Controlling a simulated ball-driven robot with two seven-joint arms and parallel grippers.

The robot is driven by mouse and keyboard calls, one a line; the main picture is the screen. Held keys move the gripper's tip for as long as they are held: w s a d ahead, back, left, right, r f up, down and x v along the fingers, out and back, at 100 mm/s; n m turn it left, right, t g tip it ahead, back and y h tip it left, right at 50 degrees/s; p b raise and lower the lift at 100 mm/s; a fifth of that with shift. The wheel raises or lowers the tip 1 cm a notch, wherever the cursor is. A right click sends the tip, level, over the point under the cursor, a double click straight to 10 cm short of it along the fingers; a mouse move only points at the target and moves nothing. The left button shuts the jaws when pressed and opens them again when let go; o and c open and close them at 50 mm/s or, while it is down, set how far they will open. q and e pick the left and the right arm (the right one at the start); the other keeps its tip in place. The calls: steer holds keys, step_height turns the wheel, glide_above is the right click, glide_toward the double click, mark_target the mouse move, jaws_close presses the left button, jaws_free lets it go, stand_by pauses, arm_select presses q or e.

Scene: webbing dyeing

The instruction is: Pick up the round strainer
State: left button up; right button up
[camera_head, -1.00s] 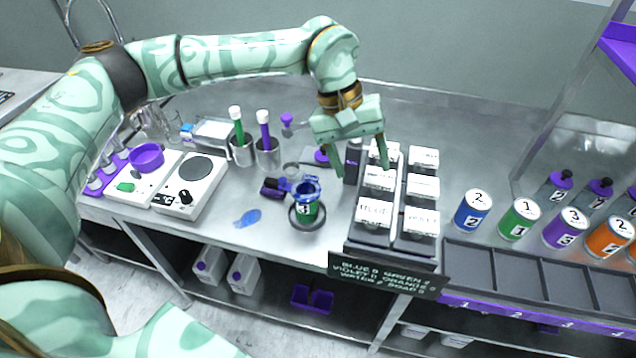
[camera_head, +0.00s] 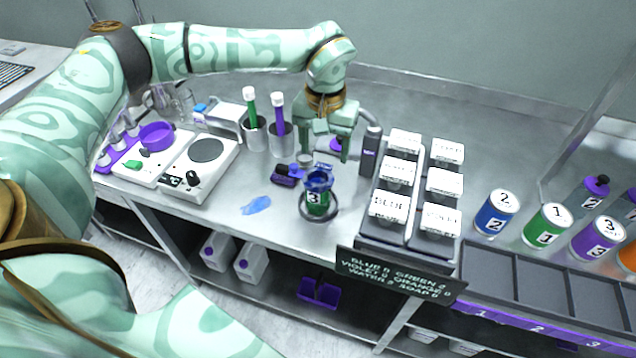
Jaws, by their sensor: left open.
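A blue round-rimmed piece (camera_head: 319,179), which looks like the round strainer, sits on top of a green can marked 3 (camera_head: 317,200). The can stands in a dark round dish (camera_head: 306,213) on the steel bench. I cannot tell the strainer's mesh or handle at this size. My left gripper (camera_head: 327,154) is open, fingers pointing down, just behind and above the blue piece in the picture. Nothing shows between its fingers. I cannot tell whether a finger touches the rim. My right gripper is out of view.
Dark blue-purple small items (camera_head: 284,180) lie left of the can, beside a blue spill (camera_head: 256,205). A rack of white-labelled boxes (camera_head: 398,172) and a dark bottle (camera_head: 370,152) stand close on the right. Metal cups (camera_head: 280,140) with tubes stand behind left.

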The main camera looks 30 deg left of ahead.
mark_target(323, 167)
arm_select(q)
step_height(323, 167, down, 5)
steer(key=shift+s+r+b, duration=0.1)
steer(key=shift+b, duration=0.5)
steer(key=shift+r, duration=0.1)
steer(key=shift+c, duration=0.3)
steer(key=c, duration=1.1)
